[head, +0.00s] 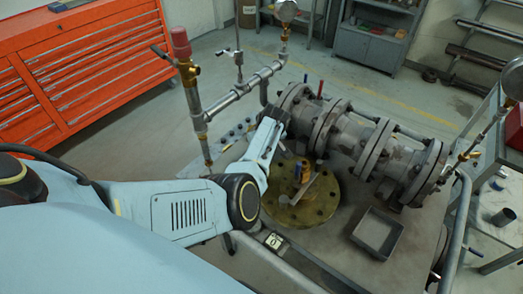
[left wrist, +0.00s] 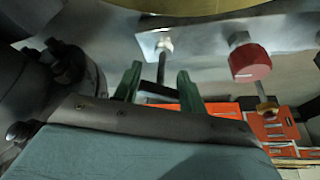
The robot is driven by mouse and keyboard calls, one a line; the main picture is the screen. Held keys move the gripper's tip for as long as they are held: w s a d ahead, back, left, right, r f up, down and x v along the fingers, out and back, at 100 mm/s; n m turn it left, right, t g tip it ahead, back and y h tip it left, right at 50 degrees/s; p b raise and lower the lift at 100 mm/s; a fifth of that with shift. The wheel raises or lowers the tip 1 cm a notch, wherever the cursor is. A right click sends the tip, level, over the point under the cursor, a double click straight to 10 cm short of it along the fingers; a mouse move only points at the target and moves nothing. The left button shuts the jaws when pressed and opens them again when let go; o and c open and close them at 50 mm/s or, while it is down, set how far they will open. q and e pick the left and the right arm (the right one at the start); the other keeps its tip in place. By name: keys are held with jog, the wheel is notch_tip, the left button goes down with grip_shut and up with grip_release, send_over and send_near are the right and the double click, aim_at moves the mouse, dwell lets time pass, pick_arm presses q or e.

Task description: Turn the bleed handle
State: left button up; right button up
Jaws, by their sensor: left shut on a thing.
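My left arm comes in from the left in the head view. Its gripper (head: 275,112) is beside the near-left end of the grey flanged gate valve (head: 345,135), and its fingertips are hard to make out there. In the left wrist view two green fingers of the left gripper (left wrist: 157,88) stand on either side of a thin dark bleed handle (left wrist: 160,72), shut on it. The handle's stem runs up to a bright metal fitting (left wrist: 164,45). My right gripper is not in view.
A pipe with a red-capped valve (head: 181,43) and a gauge (head: 286,10) stands behind the arm. The red knob also shows in the left wrist view (left wrist: 250,62). A round brass flange (head: 310,208) and an open grey tray (head: 378,234) are on the bench. An orange tool chest (head: 85,60) stands behind.

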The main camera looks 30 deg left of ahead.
pick_arm(q)
jog(key=n+g+b, duration=0.1)
jog(key=n, duration=0.1)
jog(key=n+b, duration=0.2)
jog(key=shift+f+g, duration=0.2)
jog(key=shift+g, duration=0.2)
jog(key=shift+r+n+g+b, duration=0.15)
jog(key=shift+n+g+b, duration=0.15)
jog(key=shift+n+b, duration=0.8)
jog(key=o, duration=0.9)
jog(key=shift+o, duration=0.2)
jog(key=shift+r, duration=0.15)
jog(key=p+v, duration=0.1)
jog(key=v, duration=1.2)
jog(key=shift+d+p, duration=0.3)
jog(key=shift+d, duration=0.1)
